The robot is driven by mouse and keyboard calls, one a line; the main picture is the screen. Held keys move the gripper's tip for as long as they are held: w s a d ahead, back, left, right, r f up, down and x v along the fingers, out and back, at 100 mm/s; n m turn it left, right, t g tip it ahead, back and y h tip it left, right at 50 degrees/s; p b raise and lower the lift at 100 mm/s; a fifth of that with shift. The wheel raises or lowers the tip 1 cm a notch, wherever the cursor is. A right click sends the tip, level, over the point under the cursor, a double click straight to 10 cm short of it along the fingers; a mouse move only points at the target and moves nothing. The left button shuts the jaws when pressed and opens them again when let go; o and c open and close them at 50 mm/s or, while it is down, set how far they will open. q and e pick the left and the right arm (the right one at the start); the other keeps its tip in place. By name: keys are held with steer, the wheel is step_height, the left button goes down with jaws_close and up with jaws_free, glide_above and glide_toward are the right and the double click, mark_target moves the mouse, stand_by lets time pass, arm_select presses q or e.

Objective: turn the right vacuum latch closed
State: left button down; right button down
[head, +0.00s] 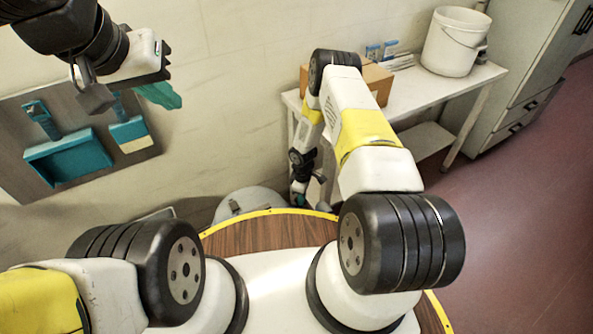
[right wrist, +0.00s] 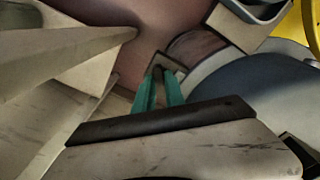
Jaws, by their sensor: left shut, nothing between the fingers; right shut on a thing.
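The rounded grey vessel (head: 262,199) stands low by the wall, partly hidden behind my base, with a small clip on its top. My right gripper (head: 299,198) reaches down beside its right side. In the right wrist view the teal fingers (right wrist: 160,86) are close together, with their tips at a small grey block, taken as the right vacuum latch (right wrist: 171,66), next to the grey rounded body (right wrist: 255,95). The latch's angle cannot be read. My left gripper (head: 160,95) is shut and empty, high at the upper left in front of the wall.
A white table (head: 418,90) with a cardboard box (head: 377,84) and a white bucket (head: 455,42) stands behind my right arm. A wall board (head: 20,110) holds a teal dustpan (head: 70,160) and brushes. Grey cabinets stand at the right; the red floor (head: 520,215) there is clear.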

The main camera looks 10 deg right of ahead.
steer(key=n, duration=0.4)
steer(key=shift+w+n, duration=0.15)
steer(key=shift+n, duration=2.55)
steer(key=shift+w, duration=0.1)
steer(key=c, duration=1.4)
jaws_free()
step_height(320, 180, up, 8)
steer(key=shift+f, duration=0.1)
steer(key=shift+d, duration=0.1)
